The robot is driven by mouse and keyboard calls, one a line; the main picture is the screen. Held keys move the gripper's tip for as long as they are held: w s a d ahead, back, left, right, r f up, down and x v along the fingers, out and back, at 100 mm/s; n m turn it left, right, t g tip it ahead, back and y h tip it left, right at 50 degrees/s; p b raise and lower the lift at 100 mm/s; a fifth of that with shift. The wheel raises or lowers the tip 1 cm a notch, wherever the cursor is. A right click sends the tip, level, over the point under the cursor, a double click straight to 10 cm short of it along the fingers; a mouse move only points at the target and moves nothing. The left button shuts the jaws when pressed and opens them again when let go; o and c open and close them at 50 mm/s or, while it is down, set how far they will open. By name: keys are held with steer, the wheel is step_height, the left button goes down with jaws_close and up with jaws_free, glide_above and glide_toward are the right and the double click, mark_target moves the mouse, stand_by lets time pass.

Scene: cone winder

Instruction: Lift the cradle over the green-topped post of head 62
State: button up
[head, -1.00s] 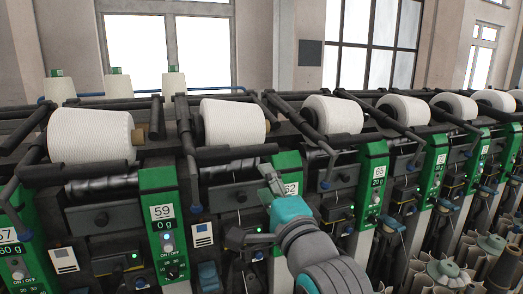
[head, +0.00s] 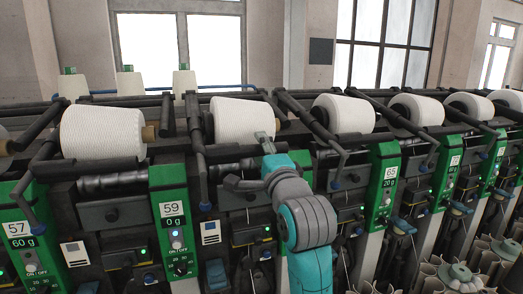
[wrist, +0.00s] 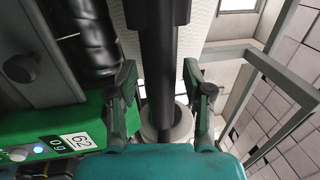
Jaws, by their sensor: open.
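The cradle of head 62 is a dark bar (head: 228,151) in front of the white yarn cone (head: 235,119). In the wrist view the cradle bar (wrist: 158,50) runs between my two fingers, with a pale round end piece behind it. My gripper (head: 262,141) is open at the bar's right end, and in the wrist view my gripper (wrist: 162,98) has a finger on each side, apart from the bar. The green post of head 62 (wrist: 60,125), with its "62" label, is at the left in the wrist view; in the head view my arm hides most of it.
Head 59's green panel (head: 172,220) stands left of my arm and head 65's panel (head: 384,190) to the right. A lever with a blue tip (head: 204,205) hangs between. Other cones (head: 344,114) line the machine. Open air lies above it.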

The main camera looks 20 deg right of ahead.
steer(key=shift+w, duration=0.1)
jaws_close()
steer(key=shift+r, duration=0.1)
steer(key=r, duration=0.5)
steer(key=s+r, duration=0.1)
steer(key=r, duration=0.2)
jaws_free()
steer(key=shift+s, duration=0.1)
steer(key=s+f, duration=0.2)
steer(key=s, duration=0.9)
steer(key=shift+s+f, duration=0.15)
steer(key=shift+s, duration=0.2)
